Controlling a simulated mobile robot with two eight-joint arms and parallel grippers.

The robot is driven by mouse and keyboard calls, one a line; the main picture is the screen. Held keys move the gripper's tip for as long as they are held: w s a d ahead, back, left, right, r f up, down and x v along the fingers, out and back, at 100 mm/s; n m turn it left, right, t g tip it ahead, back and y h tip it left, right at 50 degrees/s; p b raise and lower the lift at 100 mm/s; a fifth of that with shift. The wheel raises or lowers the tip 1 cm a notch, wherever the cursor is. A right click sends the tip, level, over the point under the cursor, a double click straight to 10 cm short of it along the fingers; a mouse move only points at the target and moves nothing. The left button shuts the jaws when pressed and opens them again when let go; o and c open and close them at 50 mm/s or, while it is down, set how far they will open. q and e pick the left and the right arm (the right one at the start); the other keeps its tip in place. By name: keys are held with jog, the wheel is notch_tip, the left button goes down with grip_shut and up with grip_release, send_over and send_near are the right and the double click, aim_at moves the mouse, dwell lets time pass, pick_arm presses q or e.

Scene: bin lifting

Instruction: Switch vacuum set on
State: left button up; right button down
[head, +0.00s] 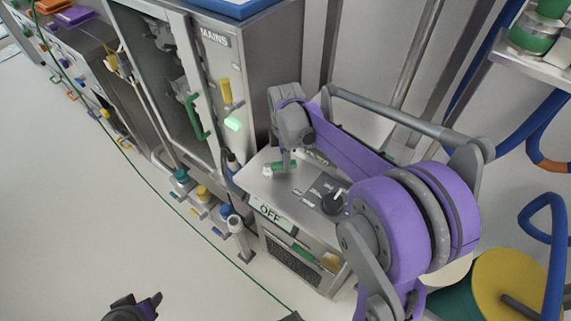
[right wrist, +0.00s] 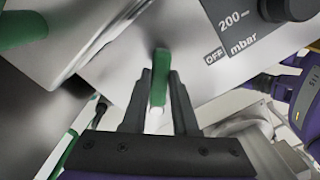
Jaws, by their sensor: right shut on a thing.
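The vacuum set is the grey metal box (head: 262,187) below my right arm in the head view. A large OFF label (head: 269,212) shows on its front edge. My right gripper (head: 285,163) is shut on a small green switch lever (head: 287,168) on its top. In the right wrist view the gripper fingers (right wrist: 160,85) stand on both sides of the green lever (right wrist: 160,62). A black dial (head: 333,202) marked 200 mbar sits beside it, with a small OFF mark (right wrist: 214,56). My left gripper (head: 137,307) shows only partly at the bottom edge.
A tall cabinet marked MAINS (head: 215,38), with green (head: 193,116) and yellow (head: 226,91) handles, stands directly left of the vacuum set. Coloured valves (head: 203,192) sit low beside it. A yellow reel (head: 510,285) and blue hoses are at the right.

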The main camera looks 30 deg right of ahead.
jog(key=w+n, duration=0.1)
jog(key=n, duration=0.1)
jog(key=w+n, duration=0.1)
jog(key=n, duration=0.1)
jog(key=shift+w+d+n, duration=0.1)
jog(key=shift+d+n, duration=0.1)
jog(key=shift+n, duration=0.1)
jog(key=shift+w+a+n+b, duration=0.15)
jog(key=shift+w+n, duration=0.3)
jog(key=shift+n, duration=0.55)
jog(key=shift+w+a+n+b, duration=0.15)
jog(key=shift+w+n, duration=0.3)
jog(key=shift+n, duration=0.55)
jog(key=c, duration=0.7)
grip_release()
jog(key=shift+r, duration=0.1)
notch_tip(320, 180, up, 11)
jog(key=shift+f+p, duration=0.15)
jog(key=shift+p, duration=0.15)
